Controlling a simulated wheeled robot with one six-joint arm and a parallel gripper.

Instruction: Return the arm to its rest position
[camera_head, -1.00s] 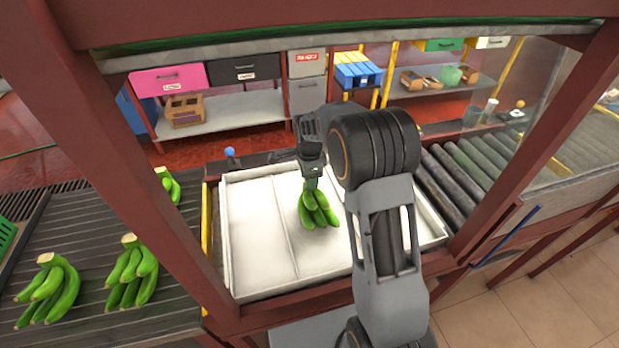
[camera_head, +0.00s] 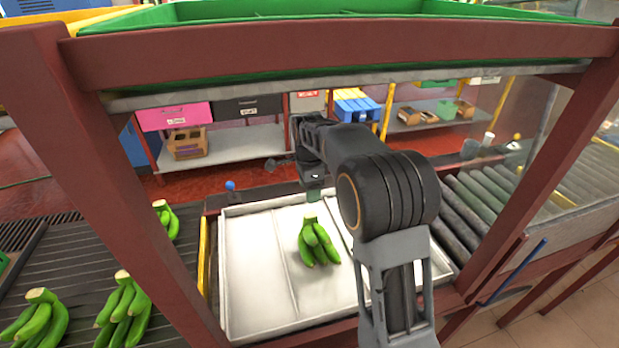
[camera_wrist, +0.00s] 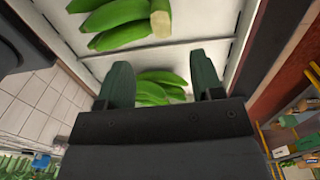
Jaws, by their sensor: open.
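A green banana bunch (camera_head: 318,242) lies in the white tray (camera_head: 250,285), its cut stem toward the back. My gripper (camera_head: 314,193) is above and just behind the stem, apart from it. In the wrist view my gripper (camera_wrist: 162,80) is open, its two dark green fingers spread with nothing held between them. That view shows one bunch (camera_wrist: 120,22) with a pale cut stem at the top and more green bananas (camera_wrist: 160,88) beyond the fingers. My arm hides part of the tray's right side in the head view.
A dark red frame (camera_head: 340,45) spans overhead, with posts at both sides. Several banana bunches (camera_head: 125,310) lie on the dark conveyor (camera_head: 75,255) at left. A roller conveyor (camera_head: 470,205) runs at right. Shelves with drawers (camera_head: 172,116) stand behind.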

